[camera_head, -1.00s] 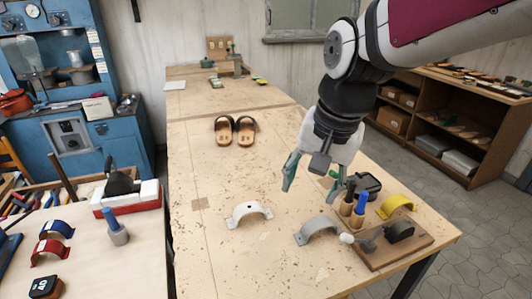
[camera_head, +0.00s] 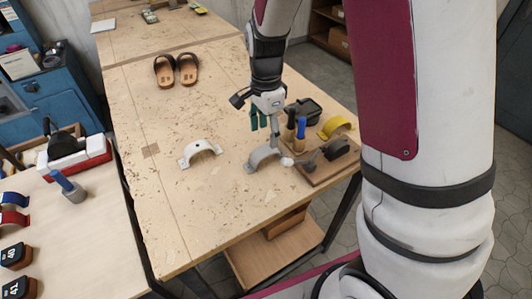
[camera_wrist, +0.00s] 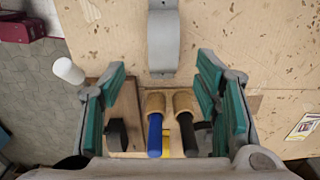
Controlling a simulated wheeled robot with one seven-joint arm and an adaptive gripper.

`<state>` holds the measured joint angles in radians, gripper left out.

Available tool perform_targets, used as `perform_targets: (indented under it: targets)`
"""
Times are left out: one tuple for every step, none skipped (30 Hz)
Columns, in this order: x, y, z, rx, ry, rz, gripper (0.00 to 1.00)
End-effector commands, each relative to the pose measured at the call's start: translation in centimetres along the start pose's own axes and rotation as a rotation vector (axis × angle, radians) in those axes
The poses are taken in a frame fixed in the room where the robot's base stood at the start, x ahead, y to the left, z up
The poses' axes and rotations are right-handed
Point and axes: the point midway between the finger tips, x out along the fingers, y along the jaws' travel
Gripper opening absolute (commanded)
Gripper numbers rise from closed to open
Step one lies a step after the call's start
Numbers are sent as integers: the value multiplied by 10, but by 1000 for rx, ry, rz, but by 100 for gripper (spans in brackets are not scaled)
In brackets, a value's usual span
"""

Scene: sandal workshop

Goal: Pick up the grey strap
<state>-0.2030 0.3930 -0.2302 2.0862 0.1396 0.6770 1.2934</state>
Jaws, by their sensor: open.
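The grey strap (camera_head: 263,157) is a bent arch standing on the wooden table, between the white strap and the tool board. In the wrist view the grey strap (camera_wrist: 163,42) lies at the top centre, ahead of the fingertips and between them from side to side. My gripper (camera_head: 264,121) is open and empty, pointing down just behind the grey strap as the head camera sees it. Its green-padded fingers (camera_wrist: 161,76) are spread wide in the wrist view, with no contact on the strap.
A white strap (camera_head: 200,151) stands to the left and a yellow strap (camera_head: 336,127) to the right. Blue-handled (camera_head: 300,127) and black-handled (camera_head: 290,122) tools stand upright close to my gripper. A wooden board (camera_head: 332,165) lies right of the grey strap. Sandals (camera_head: 176,69) sit farther back.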

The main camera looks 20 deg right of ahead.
Motion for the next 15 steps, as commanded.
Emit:
perform_targets:
  targets:
    - [9,2,0,0,-1,5,57]
    - [14,1,0,0,0,4,57]
    - [18,1,0,-1,0,4,57]
    - [21,1,0,-1,0,3,57]
    - [24,1,0,-1,0,2,57]
    - [26,1,0,-1,0,2,57]
    - [27,1,0,-1,0,1,57]
    - [28,0,0,-2,0,1,57]
    - [30,0,0,-2,0,0,57]
    - [32,0,0,-2,0,1,57]
    - [34,0,0,-2,0,1,57]
    - [38,0,0,-2,-1,3,57]
    - [42,0,0,-1,-1,3,57]
    - [46,-1,-1,-1,-1,4,57]
    - [51,-2,-2,0,-1,3,57]
